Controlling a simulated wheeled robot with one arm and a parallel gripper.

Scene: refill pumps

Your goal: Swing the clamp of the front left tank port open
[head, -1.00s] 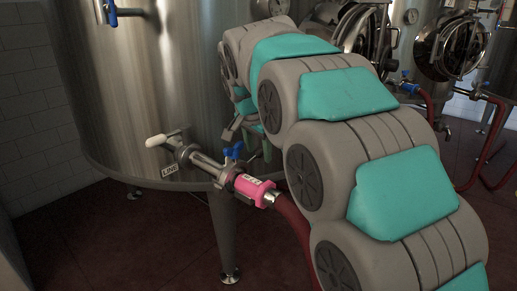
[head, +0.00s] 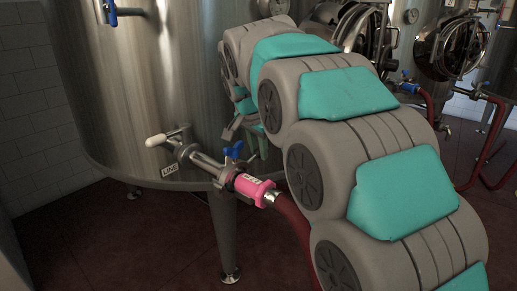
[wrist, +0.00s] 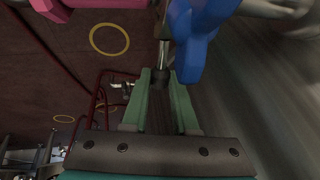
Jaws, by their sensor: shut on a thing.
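The tank port (head: 183,152) juts from the steel tank (head: 140,90) beside a white label. A metal clamp ring (head: 227,177) sits on its pipe, before a pink coupling (head: 252,187). A blue valve handle (head: 234,150) stands above the pipe. My gripper (head: 262,147) is right of the blue handle, partly hidden by my arm. In the wrist view, my gripper (wrist: 162,72) has its green fingers close around the end of a thin metal rod (wrist: 162,52), seemingly the clamp's. The blue handle (wrist: 196,40) is just right of the fingertips, and the pink coupling (wrist: 105,3) is at the top.
A red hose (head: 292,220) runs from the coupling down behind my arm. A tank leg (head: 225,235) stands below the port. More tanks with round hatches (head: 463,47) and red hoses are at the right. The floor at the lower left is clear.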

